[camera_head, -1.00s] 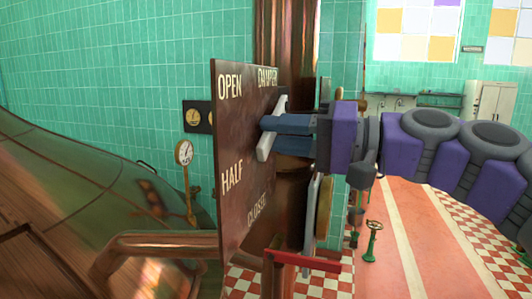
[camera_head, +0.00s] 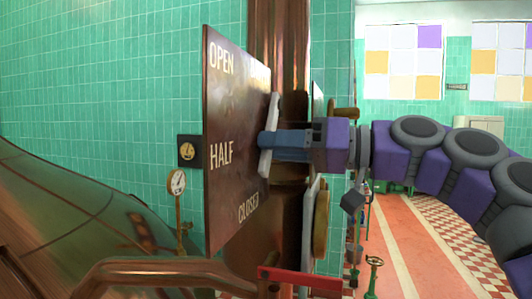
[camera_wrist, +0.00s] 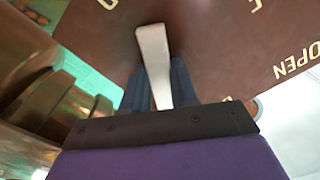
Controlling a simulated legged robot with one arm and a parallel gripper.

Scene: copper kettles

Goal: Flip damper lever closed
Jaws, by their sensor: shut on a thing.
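The damper plate (camera_head: 228,110) is a dark brown board in front of a copper pipe, lettered OPEN at the top, HALF in the middle and CLOSED at the bottom. The pale damper lever (camera_head: 266,160) stands close to upright against the plate's right part. My gripper (camera_head: 268,141) reaches in from the right, its blue fingers shut on the lever at about the height of HALF. In the wrist view the white lever (camera_wrist: 154,55) runs between the two blue fingers (camera_wrist: 158,92), with the brown plate (camera_wrist: 215,35) behind. The lever's pivot is hard to make out.
A red handle (camera_head: 300,280) is below the plate, near a copper pipe bend (camera_head: 150,268). A round gauge (camera_head: 177,182) stands at left beside the large copper kettle (camera_head: 60,205). A brown wheel (camera_head: 321,222) is at the right of the pipe. Open floor (camera_head: 405,235) lies beyond.

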